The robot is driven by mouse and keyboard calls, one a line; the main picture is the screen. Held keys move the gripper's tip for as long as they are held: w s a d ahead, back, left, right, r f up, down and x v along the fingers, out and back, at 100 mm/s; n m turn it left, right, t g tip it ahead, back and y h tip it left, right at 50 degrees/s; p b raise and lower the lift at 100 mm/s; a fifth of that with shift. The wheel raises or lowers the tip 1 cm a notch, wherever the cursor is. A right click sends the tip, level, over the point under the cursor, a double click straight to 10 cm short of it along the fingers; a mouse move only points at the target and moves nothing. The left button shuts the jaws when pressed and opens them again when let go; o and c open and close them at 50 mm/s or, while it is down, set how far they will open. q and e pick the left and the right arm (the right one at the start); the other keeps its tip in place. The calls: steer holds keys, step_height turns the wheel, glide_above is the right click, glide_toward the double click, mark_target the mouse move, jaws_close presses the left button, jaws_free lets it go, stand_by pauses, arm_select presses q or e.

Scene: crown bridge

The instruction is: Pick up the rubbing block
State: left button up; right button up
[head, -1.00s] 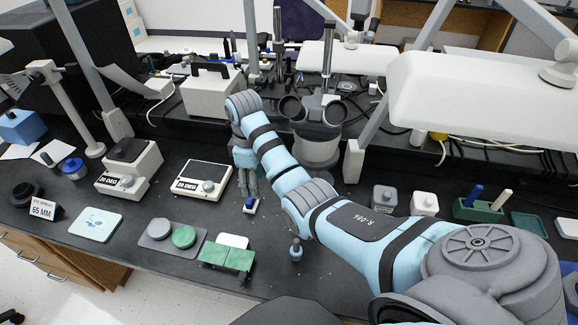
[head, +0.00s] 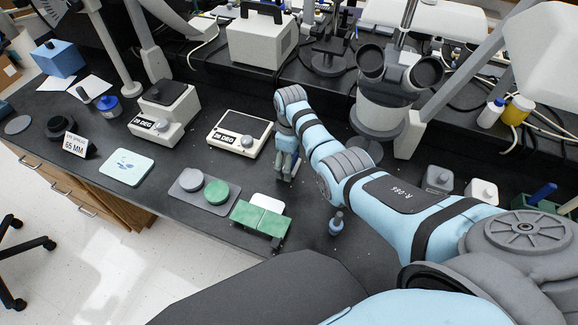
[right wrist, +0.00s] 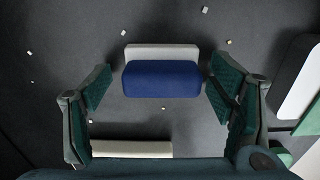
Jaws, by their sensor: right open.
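The rubbing block (right wrist: 160,78) shows in the right wrist view as a blue block with a pale strip along its far side, on the dark bench top. My right gripper (right wrist: 160,88) is open, with one green-padded finger on each side of the block and a gap to both. Whether the fingertips are at the block's height is unclear. My left gripper is not in view.
A dial box (head: 239,134) stands left of the gripper. A small blue-grey bottle (head: 336,222) stands to the right. A microscope (head: 385,95) is behind. Small pale crumbs lie around the block.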

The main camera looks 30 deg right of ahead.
steer(key=shift+s+d+r, duration=0.1)
steer(key=shift+s+r, duration=0.05)
steer(key=shift+r, duration=0.05)
steer(key=shift+s+d+r, duration=0.1)
steer(key=shift+s+r, duration=0.05)
steer(key=shift+s, duration=0.15)
steer(key=c, duration=1.4)
steer(key=shift+o, duration=0.2)
step_height(320, 180, up, 9)
steer(key=p, duration=0.3)
steer(key=shift+w+r, duration=0.15)
steer(key=shift+r, duration=0.35)
steer(key=o, duration=0.6)
steer(key=shift+f, duration=0.1)
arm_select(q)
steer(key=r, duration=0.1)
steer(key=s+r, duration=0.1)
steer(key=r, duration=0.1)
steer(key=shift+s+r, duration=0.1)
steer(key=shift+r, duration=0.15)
arm_select(e)
steer(key=c, duration=0.3)
steer(key=shift+c, duration=0.2)
